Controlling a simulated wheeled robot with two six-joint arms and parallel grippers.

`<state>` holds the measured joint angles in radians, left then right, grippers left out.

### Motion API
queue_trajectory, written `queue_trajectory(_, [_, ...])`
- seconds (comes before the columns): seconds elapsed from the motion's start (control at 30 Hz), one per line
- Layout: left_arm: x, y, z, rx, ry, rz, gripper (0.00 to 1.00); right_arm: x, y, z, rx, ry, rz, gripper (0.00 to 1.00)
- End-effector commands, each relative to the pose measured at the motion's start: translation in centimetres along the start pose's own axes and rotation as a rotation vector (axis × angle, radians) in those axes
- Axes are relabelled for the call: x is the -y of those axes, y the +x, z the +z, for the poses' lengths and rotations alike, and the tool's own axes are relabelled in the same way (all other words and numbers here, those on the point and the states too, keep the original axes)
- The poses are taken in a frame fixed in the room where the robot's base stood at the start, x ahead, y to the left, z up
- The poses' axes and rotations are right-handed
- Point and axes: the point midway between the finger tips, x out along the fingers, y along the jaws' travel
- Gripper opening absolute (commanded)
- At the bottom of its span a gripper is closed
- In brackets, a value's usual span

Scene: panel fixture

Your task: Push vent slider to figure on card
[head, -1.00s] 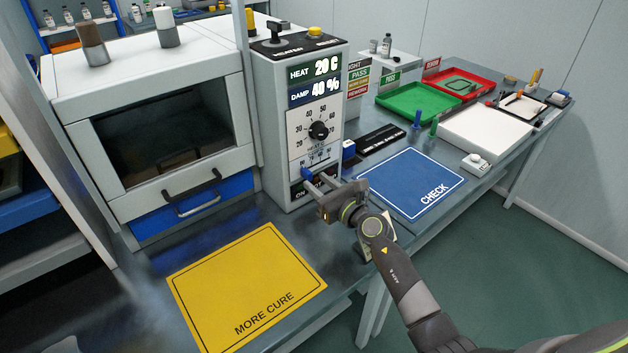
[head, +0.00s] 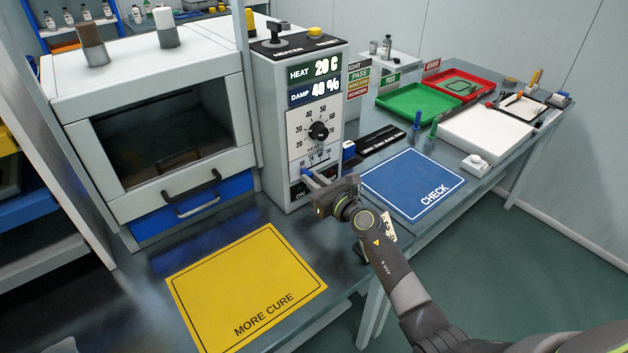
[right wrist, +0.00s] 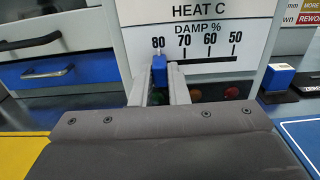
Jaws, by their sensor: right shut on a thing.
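The vent slider (right wrist: 159,70) is a small blue knob under the 80 end of the "DAMP %" scale (right wrist: 200,52) in the right wrist view. My right gripper (right wrist: 160,84) is shut on it, with one grey finger on each side. In the head view my right gripper (head: 312,182) reaches the lower front of the grey control box (head: 278,130), and the knob is mostly hidden. A pale card (head: 389,228) shows partly behind my right arm at the bench's front edge; its figure is not readable. My left gripper is not in view.
The box display (head: 315,78) reads HEAT 20 C and DAMP 40 %. A dial (head: 319,131) sits above the scale. A blue-fronted drawer (head: 190,207) is left of the box. A yellow mat (head: 245,285) and a blue CHECK mat (head: 412,183) lie on the bench.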

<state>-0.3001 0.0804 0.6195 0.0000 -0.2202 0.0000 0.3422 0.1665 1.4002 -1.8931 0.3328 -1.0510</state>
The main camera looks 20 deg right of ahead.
Motion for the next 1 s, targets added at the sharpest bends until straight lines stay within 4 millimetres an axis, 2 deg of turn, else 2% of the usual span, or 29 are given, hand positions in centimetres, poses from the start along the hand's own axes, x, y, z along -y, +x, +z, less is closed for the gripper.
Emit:
queue_trajectory(0.17, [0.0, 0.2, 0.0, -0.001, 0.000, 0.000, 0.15, 0.3, 0.0, -0.1, -0.001, -0.001, 0.000, 0.00])
queue_trajectory(0.4, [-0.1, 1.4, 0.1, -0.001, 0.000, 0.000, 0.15, 3.0, 0.0, -0.2, -0.001, -0.002, -0.001, 0.00])
queue_trajectory(0.67, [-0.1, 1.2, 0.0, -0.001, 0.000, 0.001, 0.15, 3.0, 0.0, -0.1, -0.001, 0.000, 0.000, 0.00])
queue_trajectory(0.7, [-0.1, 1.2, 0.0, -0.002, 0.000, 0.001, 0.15, 3.0, 0.0, -0.1, -0.001, 0.000, 0.000, 0.18])
queue_trajectory(0.83, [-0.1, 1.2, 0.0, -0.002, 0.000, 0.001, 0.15, 3.0, 0.0, -0.1, -0.001, 0.000, 0.000, 0.35])
queue_trajectory(1.0, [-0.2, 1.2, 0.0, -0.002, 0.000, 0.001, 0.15, 3.0, 0.0, 0.0, -0.001, 0.000, 0.000, 0.36])
